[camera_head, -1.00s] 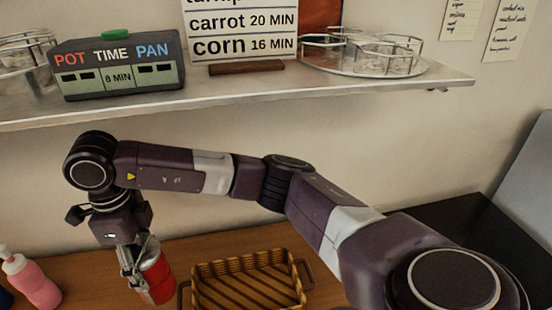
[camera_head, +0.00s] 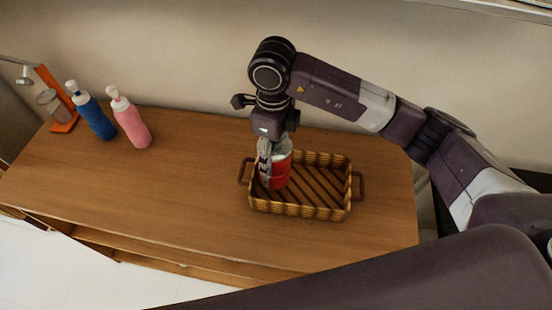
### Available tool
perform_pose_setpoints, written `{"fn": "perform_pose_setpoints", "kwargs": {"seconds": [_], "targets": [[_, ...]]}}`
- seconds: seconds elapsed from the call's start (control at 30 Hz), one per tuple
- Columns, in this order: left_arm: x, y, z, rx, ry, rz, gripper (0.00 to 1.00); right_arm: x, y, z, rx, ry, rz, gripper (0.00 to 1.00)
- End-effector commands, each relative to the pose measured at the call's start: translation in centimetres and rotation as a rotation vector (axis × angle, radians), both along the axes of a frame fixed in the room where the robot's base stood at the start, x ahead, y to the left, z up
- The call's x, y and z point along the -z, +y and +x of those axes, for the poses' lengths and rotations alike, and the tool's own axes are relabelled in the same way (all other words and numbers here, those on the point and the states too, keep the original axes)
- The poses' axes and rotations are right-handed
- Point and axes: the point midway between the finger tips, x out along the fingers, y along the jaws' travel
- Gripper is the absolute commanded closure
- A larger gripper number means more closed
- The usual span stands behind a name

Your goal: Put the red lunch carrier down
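The red lunch carrier (camera_head: 281,173) is a small red can shape with a silvery-grey top. It is upright at the left end of a brown wicker basket (camera_head: 315,212) with two side handles. My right gripper (camera_head: 265,168) points down from above, with its fingers closed at the carrier's left side and top. The carrier overlaps the basket's inside in the picture; I cannot tell whether its bottom touches the basket floor. The rest of the basket is empty, showing its striped bottom. My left gripper is not in view.
The basket stands on a wooden counter (camera_head: 170,205). A blue bottle (camera_head: 95,118) and a pink bottle (camera_head: 131,124) stand at the back left, beside an orange stand (camera_head: 62,100). The counter's middle and front left are clear.

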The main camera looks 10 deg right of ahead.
Motion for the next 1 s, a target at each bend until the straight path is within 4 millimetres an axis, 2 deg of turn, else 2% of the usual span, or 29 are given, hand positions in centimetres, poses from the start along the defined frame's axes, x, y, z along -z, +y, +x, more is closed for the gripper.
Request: {"fn": "perform_pose_setpoints", "kwargs": {"seconds": [0.13,0.33,0.7,0.73,0.9,1.0], "targets": [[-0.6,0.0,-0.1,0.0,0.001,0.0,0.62,1.0,0.0,0.0,0.001,-0.001,0.001,0.88],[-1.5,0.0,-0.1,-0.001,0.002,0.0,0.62,3.5,0.0,0.0,0.001,-0.001,0.001,0.88],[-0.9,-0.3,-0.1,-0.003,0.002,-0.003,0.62,4.2,0.0,0.1,0.0,-0.003,0.001,0.88],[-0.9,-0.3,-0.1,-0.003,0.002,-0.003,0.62,4.2,0.0,0.0,0.0,-0.001,0.0,0.42],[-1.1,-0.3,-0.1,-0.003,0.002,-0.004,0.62,4.1,0.0,0.0,0.0,-0.001,-0.001,0.26],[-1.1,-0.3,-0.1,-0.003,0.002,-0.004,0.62,4.1,0.0,0.0,0.0,-0.001,-0.001,0.26]]}}
